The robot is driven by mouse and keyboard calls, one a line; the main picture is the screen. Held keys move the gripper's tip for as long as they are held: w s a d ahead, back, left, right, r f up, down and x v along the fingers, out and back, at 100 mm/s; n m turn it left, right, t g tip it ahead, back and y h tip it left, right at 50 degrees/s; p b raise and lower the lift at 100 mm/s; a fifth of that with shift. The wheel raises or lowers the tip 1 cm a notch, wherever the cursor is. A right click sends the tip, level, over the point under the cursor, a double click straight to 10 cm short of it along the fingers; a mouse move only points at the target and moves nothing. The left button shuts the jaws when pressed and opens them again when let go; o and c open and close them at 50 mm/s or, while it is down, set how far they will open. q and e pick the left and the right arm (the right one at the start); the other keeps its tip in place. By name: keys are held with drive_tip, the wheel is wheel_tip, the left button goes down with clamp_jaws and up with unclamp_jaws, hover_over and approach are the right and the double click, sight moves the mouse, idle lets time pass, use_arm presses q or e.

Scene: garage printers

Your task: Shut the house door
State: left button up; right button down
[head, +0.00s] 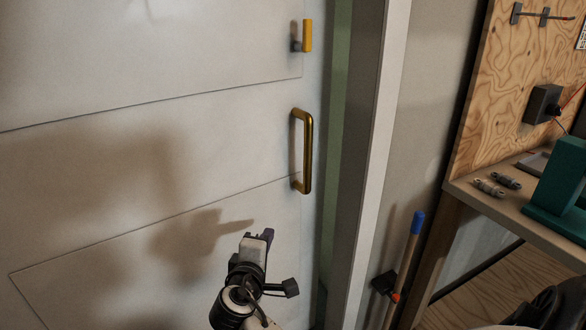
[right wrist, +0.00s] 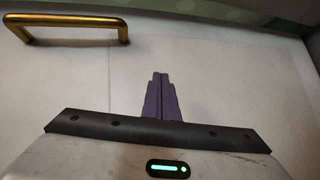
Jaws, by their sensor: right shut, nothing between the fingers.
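The white panelled house door (head: 120,130) fills the left of the head view. Its brass pull handle (head: 307,150) is upright near the door's right edge, with a smaller brass fitting (head: 307,36) above it. A narrow greenish strip (head: 336,120) shows between the door's edge and the frame (head: 385,150), so the door looks slightly ajar. My right gripper (head: 268,236) is shut and empty, in front of the door, below and left of the handle. In the right wrist view its closed dark fingers (right wrist: 160,80) point at the door, apart from the handle (right wrist: 75,20). My left gripper is out of view.
Right of the frame, a wooden-handled tool (head: 408,262) with a blue top leans by the wall. A workbench (head: 475,200) with a green object (head: 558,180) and small grey parts stands at the right, under a wooden pegboard (head: 505,90).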

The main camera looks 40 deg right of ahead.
drive_tip(key=d+r+m+g+h, duration=0.1)
drive_tip(key=d+r+h, duration=0.1)
drive_tip(key=r, duration=0.5)
drive_tip(key=d+r+m+g+h, duration=0.1)
drive_tip(key=d+r+g+h, duration=0.15)
drive_tip(key=r, duration=0.35)
use_arm(q)
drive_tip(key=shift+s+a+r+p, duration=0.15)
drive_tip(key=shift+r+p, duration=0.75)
drive_tip(key=shift+p, duration=0.1)
use_arm(e)
drive_tip(key=shift+t, duration=0.45)
drive_tip(key=x, duration=0.8)
drive_tip(key=shift+w+d, duration=0.2)
drive_tip(key=shift+d, duration=0.05)
drive_tip(key=shift+a, duration=0.1)
